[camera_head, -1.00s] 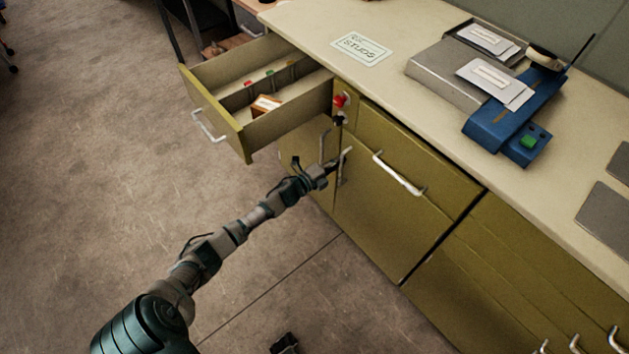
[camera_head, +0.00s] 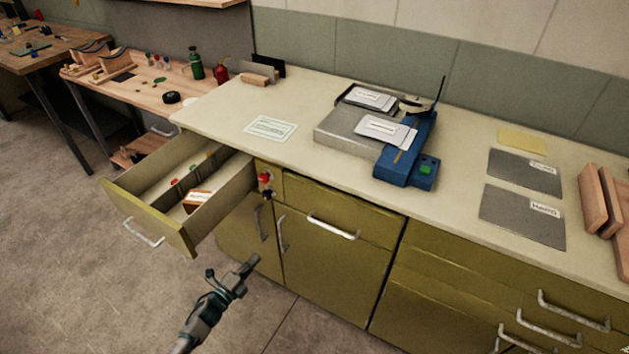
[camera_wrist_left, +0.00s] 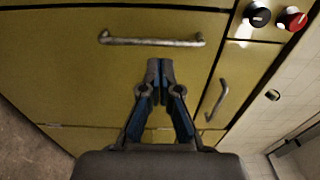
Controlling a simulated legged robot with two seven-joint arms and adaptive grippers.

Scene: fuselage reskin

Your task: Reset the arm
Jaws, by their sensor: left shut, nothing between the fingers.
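My left gripper (camera_head: 248,270) is at the lower middle of the head view, in front of the olive cabinet doors and to the right of the open drawer's front. In the left wrist view its two fingers (camera_wrist_left: 160,68) are together and shut, with nothing between them. A horizontal metal handle (camera_wrist_left: 152,40) lies beyond the fingertips there, apart from them as far as I can tell. My right gripper does not show in either view.
The open drawer (camera_head: 150,208) juts out at the left and holds a small box (camera_head: 196,200). A red knob (camera_head: 265,178) sits on the cabinet front. The worktop (camera_head: 240,105) carries a blue-based machine (camera_head: 405,165) and grey plates (camera_head: 523,215). The floor at the left is open.

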